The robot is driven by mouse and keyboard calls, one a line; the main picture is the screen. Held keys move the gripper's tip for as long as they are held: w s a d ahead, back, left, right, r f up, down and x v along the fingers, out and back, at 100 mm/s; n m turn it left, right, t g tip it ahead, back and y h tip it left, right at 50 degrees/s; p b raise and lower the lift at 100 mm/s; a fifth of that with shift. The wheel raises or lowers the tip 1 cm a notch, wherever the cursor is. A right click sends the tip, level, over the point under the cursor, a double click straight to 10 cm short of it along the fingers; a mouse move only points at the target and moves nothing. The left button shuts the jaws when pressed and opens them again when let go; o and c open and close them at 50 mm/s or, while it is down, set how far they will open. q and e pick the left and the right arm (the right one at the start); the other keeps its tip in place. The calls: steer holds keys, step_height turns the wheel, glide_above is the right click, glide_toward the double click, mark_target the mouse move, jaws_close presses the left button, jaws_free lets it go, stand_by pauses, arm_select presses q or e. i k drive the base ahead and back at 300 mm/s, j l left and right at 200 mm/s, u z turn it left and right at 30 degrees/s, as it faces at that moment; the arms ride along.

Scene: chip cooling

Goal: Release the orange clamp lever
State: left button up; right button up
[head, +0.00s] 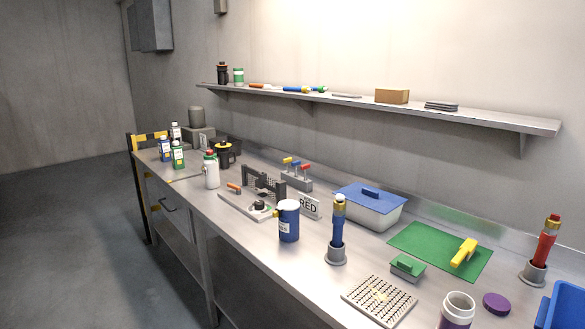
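The small orange lever (234,187) sits at the left end of a grey fixture plate (232,200) on the bench. It looks low and slightly tilted; whether it is clamped is too small to tell. A dark upright slotted frame (264,184) stands behind it on the fixture. A black round knob (259,205) is on the plate's right part. A blue labelled canister (288,222) stands at the fixture's right end and hides part of it. Neither of my grippers is in the view.
A blue-lidded tub (368,205), a blue torch-like tool (337,232) and a perforated plate (379,300) stand further right. A wall shelf (450,116) overhangs the back.

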mark_target(234, 187)
steer(key=i+j, duration=1.6)
steer(key=j, duration=0.25)
